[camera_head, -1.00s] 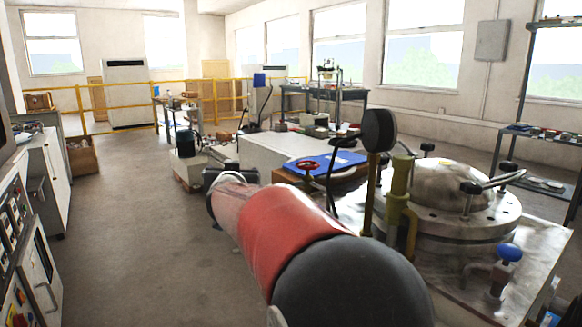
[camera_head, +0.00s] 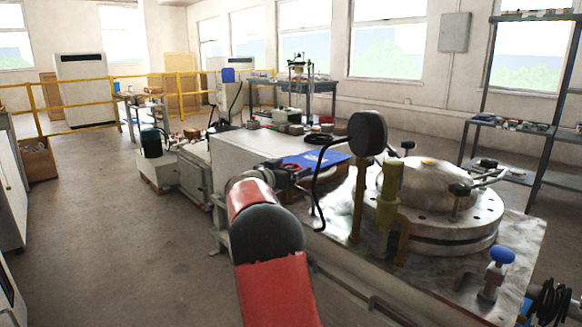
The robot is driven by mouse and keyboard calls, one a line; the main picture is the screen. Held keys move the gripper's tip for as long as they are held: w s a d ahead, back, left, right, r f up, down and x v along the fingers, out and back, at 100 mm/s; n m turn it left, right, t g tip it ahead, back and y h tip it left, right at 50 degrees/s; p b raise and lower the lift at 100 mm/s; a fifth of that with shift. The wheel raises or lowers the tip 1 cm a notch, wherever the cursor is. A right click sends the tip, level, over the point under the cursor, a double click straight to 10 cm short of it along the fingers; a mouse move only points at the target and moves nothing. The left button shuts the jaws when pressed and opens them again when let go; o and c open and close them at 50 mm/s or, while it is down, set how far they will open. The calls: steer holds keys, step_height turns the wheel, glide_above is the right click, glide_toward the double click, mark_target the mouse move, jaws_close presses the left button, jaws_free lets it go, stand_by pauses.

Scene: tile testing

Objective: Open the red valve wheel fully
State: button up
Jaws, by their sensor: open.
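The red valve wheel (camera_head: 293,169) is small in the middle of the view, at the near edge of the equipment bench and beside a blue flat panel (camera_head: 318,158). It is mostly hidden by the end of my arm. My gripper (camera_head: 285,171) is dark and open, and it points right, at the wheel. It overlaps the wheel in the picture; I cannot tell whether it touches it. My red and black arm rises from the bottom centre.
A round metal vessel (camera_head: 432,205) with clamps and a blue-handled valve (camera_head: 502,256) stand on the bench at right. A black gauge (camera_head: 367,133) on a post rises beside the wheel. Open floor (camera_head: 110,235) lies at left.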

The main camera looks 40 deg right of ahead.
steer(key=shift+w+d, duration=0.1)
steer(key=shift+d, duration=0.25)
steer(key=c, duration=1)
